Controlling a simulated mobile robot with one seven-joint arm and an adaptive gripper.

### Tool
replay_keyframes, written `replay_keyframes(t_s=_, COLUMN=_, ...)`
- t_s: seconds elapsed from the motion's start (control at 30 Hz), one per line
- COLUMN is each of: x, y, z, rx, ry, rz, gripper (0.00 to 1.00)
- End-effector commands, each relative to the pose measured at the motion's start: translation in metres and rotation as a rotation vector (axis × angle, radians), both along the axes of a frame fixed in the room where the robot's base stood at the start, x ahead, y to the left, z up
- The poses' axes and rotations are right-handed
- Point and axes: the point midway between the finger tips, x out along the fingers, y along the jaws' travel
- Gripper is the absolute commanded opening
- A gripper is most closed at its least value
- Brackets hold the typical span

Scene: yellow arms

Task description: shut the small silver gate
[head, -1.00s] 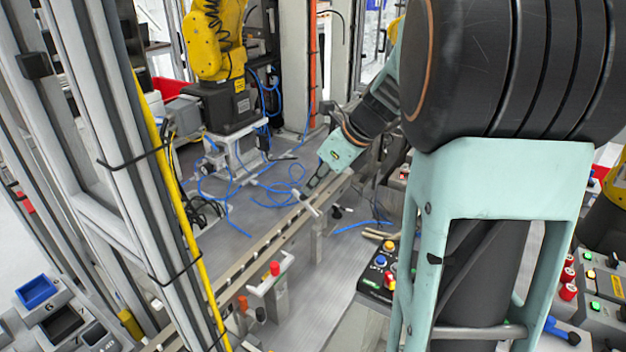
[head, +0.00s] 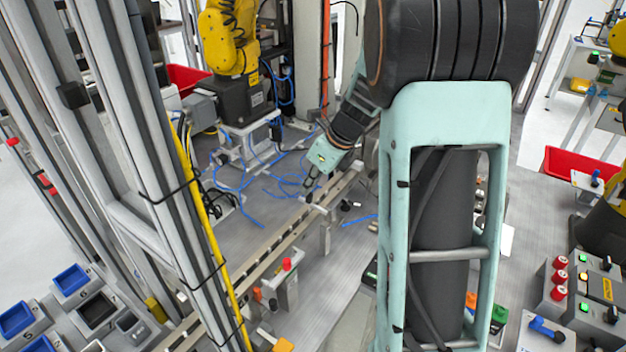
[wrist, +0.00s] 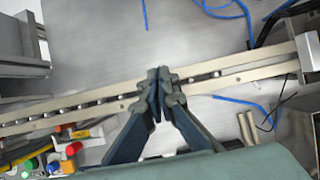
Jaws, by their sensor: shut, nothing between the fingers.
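My gripper (head: 311,190) is shut and empty, pointing down at the long conveyor rail. In the wrist view its fingertips (wrist: 160,78) meet over the rail (wrist: 82,108) and hide part of it. In the head view a small silver bar (head: 318,209) sits at the rail just below the fingertips; it may be the gate, but whether it stands open or shut is too small to tell. I cannot tell whether the fingers touch it. A silver end plate (wrist: 308,52) stands at the right end of the rail in the wrist view.
A yellow robot arm (head: 228,38) stands on a black base behind the rail. Blue cables (head: 236,195) lie on the table left of my gripper. A red-knobbed post (head: 287,265) stands beside the near rail. A grey frame with a yellow cable (head: 205,235) rises at left.

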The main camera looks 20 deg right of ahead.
Motion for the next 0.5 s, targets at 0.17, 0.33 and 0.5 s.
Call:
replay_keyframes(t_s=0.17, x=0.0033, y=0.0024, z=-0.0029, rx=0.0, ry=0.0, rz=-0.001, gripper=0.0)
replay_keyframes(t_s=0.33, x=0.0046, y=0.0032, z=-0.0043, rx=0.001, ry=-0.001, rz=-0.001, gripper=0.0)
replay_keyframes(t_s=0.5, x=0.0048, y=0.0033, z=-0.0048, rx=0.0, ry=-0.001, rz=-0.001, gripper=0.0)
